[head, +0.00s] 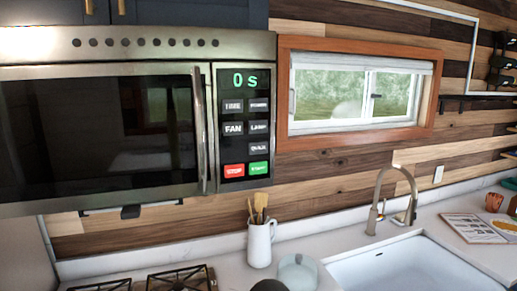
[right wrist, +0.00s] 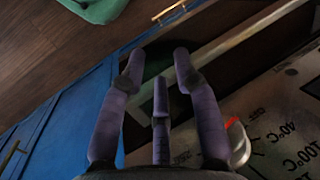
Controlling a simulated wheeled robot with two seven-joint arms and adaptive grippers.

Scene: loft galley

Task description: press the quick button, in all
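The microwave (head: 110,125) hangs on the wall at the left in the head view, its door shut. Its black control panel has a display (head: 245,79) reading "0 s". The grey quick button (head: 259,148) sits below the lamp button (head: 258,127) and above the green start button (head: 259,168). The red stop button (head: 234,170) is left of start. My right gripper (right wrist: 159,63) shows in the right wrist view with its purple fingers spread and nothing between them. It points down past cabinet fronts, away from the microwave. My left gripper is not in view.
Below the microwave are stove grates (head: 180,279), a white jug (head: 259,243) with utensils and a pale round container (head: 297,272). A sink (head: 415,268) and tap are at right. The right wrist view shows blue cabinets (right wrist: 65,115) and a panel with temperature markings (right wrist: 285,115).

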